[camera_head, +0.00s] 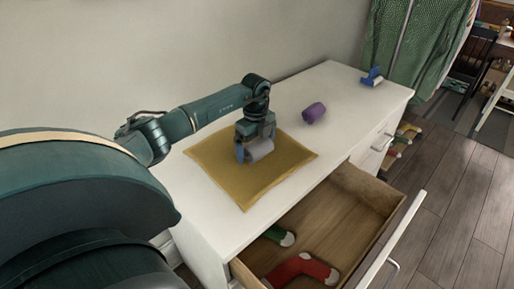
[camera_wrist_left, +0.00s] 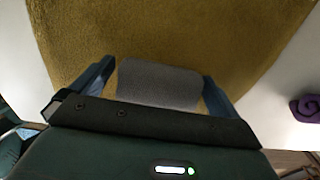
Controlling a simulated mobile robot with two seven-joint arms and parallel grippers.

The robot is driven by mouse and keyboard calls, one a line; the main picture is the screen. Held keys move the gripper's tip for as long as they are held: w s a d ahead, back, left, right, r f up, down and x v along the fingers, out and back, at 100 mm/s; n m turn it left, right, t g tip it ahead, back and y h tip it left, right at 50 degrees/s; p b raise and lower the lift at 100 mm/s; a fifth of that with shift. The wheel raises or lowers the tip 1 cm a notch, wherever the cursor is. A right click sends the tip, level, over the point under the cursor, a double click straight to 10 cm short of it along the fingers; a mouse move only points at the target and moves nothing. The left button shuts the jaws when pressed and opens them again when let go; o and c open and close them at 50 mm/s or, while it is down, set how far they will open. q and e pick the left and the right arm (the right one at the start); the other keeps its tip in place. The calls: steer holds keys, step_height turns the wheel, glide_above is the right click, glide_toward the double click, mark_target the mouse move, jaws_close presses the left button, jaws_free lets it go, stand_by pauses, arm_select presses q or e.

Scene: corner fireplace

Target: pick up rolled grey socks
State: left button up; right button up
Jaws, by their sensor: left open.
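The rolled grey socks (camera_head: 260,148) lie on a mustard-yellow cloth (camera_head: 215,158) on top of the white dresser. In the left wrist view the grey roll (camera_wrist_left: 158,84) sits between the two fingers, partly hidden by the gripper body. My left gripper (camera_head: 254,152) points down over the socks with its blue fingers on either side of them. It is open, and a small gap shows beside the roll in the wrist view. My right gripper is not in view.
A purple roll (camera_head: 314,113) and a blue object (camera_head: 372,77) are farther back on the white dresser (camera_head: 335,88). The top drawer (camera_head: 335,213) is pulled out, with red and green socks inside. A green patterned cloth (camera_head: 418,45) hangs behind.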

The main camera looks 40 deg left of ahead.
arm_select(q)
steer(key=shift+c, duration=0.3)
steer(key=c, duration=0.9)
steer(key=shift+c, duration=0.2)
